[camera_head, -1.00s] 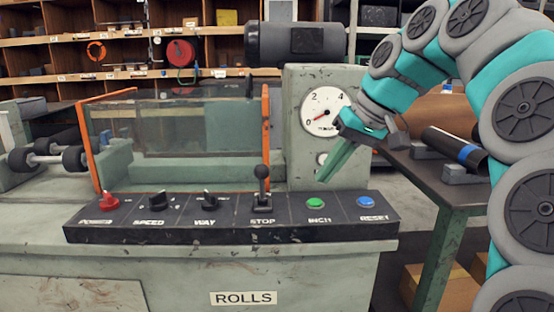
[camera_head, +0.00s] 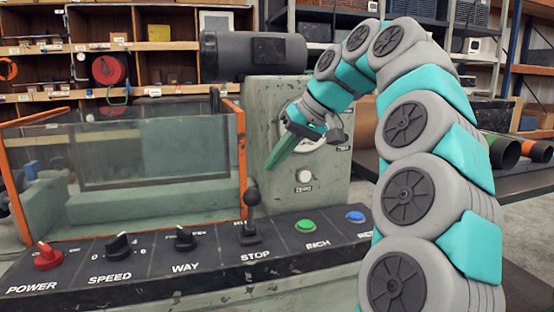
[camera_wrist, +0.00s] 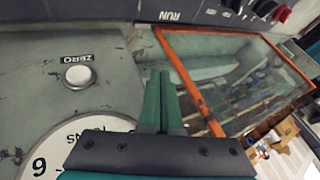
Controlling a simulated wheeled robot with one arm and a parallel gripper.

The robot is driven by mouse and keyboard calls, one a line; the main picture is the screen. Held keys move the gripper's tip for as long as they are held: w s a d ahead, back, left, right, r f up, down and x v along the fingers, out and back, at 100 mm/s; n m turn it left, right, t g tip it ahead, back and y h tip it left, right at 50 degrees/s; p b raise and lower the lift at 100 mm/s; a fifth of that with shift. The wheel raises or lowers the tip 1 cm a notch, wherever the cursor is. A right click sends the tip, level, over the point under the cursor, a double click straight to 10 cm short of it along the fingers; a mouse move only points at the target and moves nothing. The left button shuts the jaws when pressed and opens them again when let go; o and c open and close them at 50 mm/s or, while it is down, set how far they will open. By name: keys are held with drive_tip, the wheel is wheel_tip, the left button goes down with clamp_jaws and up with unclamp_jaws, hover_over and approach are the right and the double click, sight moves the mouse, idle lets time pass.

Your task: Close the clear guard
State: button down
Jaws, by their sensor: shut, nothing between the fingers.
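The clear guard (camera_head: 155,150) is a see-through panel with orange edges, behind the control panel at left in the head view. Its right orange edge (camera_head: 241,165) stands upright beside the grey gauge housing. In the wrist view the guard (camera_wrist: 235,80) lies right of my fingers, with its orange edge closest to them. My gripper (camera_head: 271,166) has green fingers pressed together and empty. In the head view it is in front of the gauge housing, just right of the guard's right edge. Whether it touches anything cannot be told.
The control panel (camera_head: 190,252) runs along the front, with a black lever (camera_head: 252,215), knobs and buttons. A dark motor (camera_head: 253,53) sits above the housing. My arm covers much of the right side. Pipes (camera_head: 520,152) lie on a bench at far right.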

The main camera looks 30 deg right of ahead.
drive_tip(key=x, duration=0.6)
drive_tip(key=shift+w+a+f, duration=0.1)
idle(0.4)
